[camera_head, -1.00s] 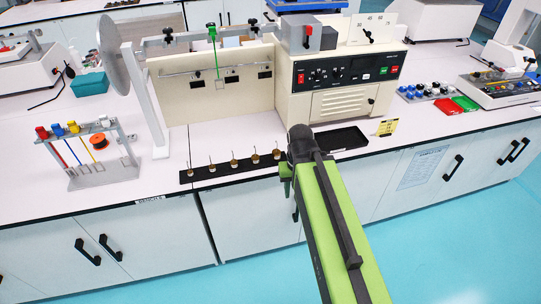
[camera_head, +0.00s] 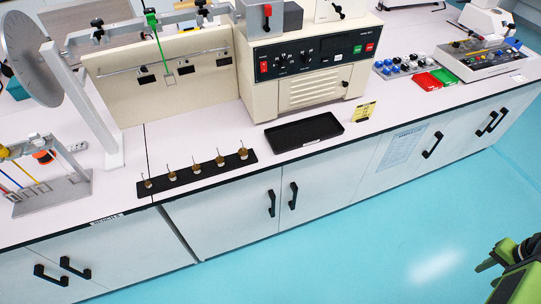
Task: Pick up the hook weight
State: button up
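Several small brass hook weights stand upright in a row on a black strip (camera_head: 158,187) near the front edge of the bench. The leftmost hook weight is at the strip's left end (camera_head: 147,183), a middle hook weight (camera_head: 196,169) is near its centre, and the rightmost hook weight (camera_head: 243,153) is at its right end. Each has a thin hook on top. My gripper (camera_head: 496,259) shows green and dark at the lower right edge, over the floor and far from the weights. Its fingers are too unclear to tell whether they are open. The arm is partly cut off by the frame.
An empty black tray (camera_head: 303,132) and a yellow sign (camera_head: 365,112) are to the right. A rack with coloured parts (camera_head: 55,191) stands left. Open blue floor lies in front.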

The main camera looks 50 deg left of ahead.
aim_at(196, 168)
jog(key=z, duration=0.4)
jog(key=k, duration=2.7)
jog(key=u, duration=2.4)
jog(key=i, duration=1.25)
jog(key=z, duration=0.05)
